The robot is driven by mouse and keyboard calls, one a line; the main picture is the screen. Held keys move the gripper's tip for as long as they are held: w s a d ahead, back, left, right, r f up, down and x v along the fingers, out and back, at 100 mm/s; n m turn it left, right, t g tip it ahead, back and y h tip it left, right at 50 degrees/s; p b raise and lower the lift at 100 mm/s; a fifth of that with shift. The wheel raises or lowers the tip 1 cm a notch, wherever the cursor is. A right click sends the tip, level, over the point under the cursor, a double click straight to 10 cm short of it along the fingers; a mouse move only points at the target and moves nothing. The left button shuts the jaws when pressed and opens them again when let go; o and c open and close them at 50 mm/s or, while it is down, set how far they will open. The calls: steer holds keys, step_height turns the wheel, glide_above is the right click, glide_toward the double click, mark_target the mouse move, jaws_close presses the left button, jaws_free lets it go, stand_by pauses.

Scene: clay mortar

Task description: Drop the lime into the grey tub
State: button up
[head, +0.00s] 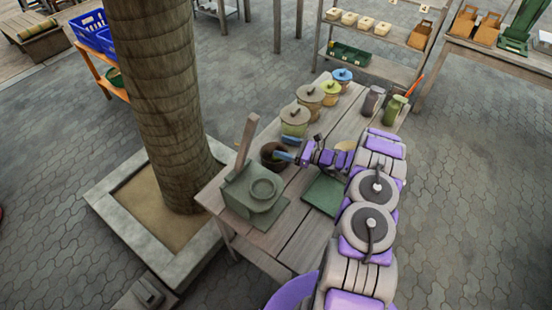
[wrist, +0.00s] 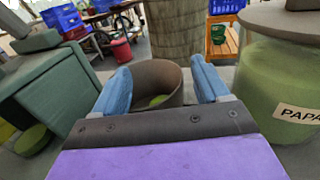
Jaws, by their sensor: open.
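The grey tub (wrist: 150,76) is a round, open-topped, brownish-grey container just ahead of my gripper in the wrist view. In the head view the tub (head: 268,158) stands on the wooden table, partly hidden by my fingers. A green rounded thing, seemingly the lime (wrist: 158,101), shows low inside the tub between my fingers; only part of it is visible. My gripper (wrist: 161,80) is open, its two blue fingers apart and empty, over the near side of the tub. In the head view my gripper (head: 284,148) is at the tub's right side.
A large lidded green jar (wrist: 285,90) is close on the right, first in a row of lidded jars (head: 310,97). A green board (head: 323,194) lies nearer. A tree trunk (head: 160,100) rises beyond the table.

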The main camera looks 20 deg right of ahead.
steer(key=shift+a, duration=0.4)
steer(key=p+v, duration=0.3)
steer(key=v, duration=1.4)
steer(key=shift+s+d+f, duration=0.1)
steer(key=shift+s+d, duration=0.05)
steer(key=shift+d, duration=0.05)
